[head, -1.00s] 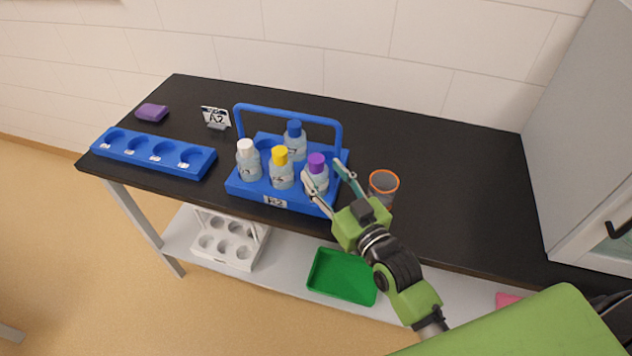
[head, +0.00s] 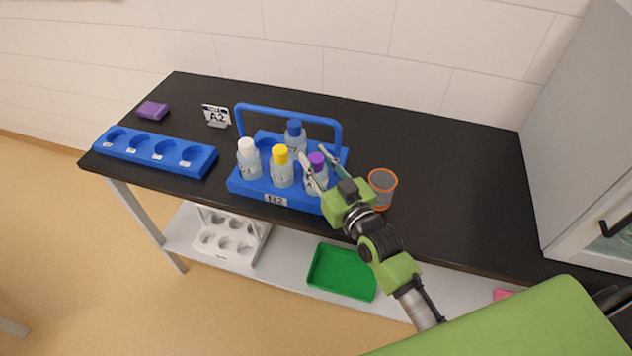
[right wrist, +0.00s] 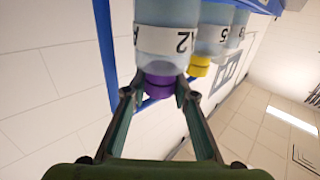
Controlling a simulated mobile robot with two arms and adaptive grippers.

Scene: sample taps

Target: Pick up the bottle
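The blue carrier (head: 238,186) with a tall handle stands on the black bench. It holds several clear bottles: a white-capped one (head: 249,162), a yellow-capped one (head: 282,173), a blue-capped one (head: 295,134) and a purple-capped one (head: 316,183). My right gripper (head: 314,154) is open, its fingers on either side of the purple cap. In the right wrist view the purple cap (right wrist: 163,81) lies between the fingertips, with a gap at the left finger; the bottle's label shows "A2". Whether the right finger touches the cap is unclear. My left gripper is not in view.
An orange-rimmed cup (head: 383,188) stands close right of my gripper. A green tray (head: 342,273) and white rack (head: 231,238) sit below. The bench's right is clear.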

